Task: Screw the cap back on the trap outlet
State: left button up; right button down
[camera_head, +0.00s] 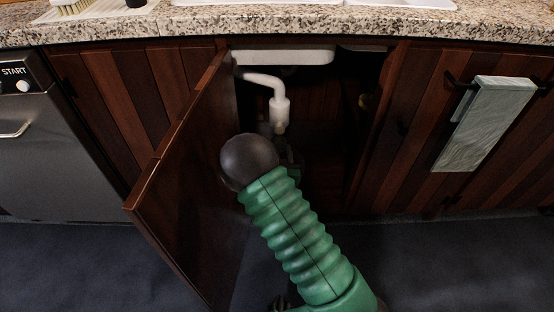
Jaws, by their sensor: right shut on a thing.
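The white trap pipe (278,105) hangs under the sink inside the open cabinet. It bends down from the upper left and ends in a wider white section. My right arm, in a green ribbed sleeve with a dark round wrist, reaches up into the cabinet opening. My right gripper (285,150) is in dark shadow beyond the wrist, just below the white section in the picture. It is shut on the cap, which the wrist and shadow hide. I cannot tell whether the cap touches the outlet. My left gripper is not in view.
The open wooden door (185,190) stands close to the left of my right arm. The sink basin (285,54) hangs above the pipe. A green towel (483,125) hangs on the right door. A dishwasher (35,130) is at the left.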

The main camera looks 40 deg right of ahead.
jog(key=shift+r+x, duration=0.15)
jog(key=shift+x, duration=1.1)
jog(key=shift+r+x, duration=0.15)
jog(key=shift+x, duration=1.15)
jog(key=shift+d, duration=0.25)
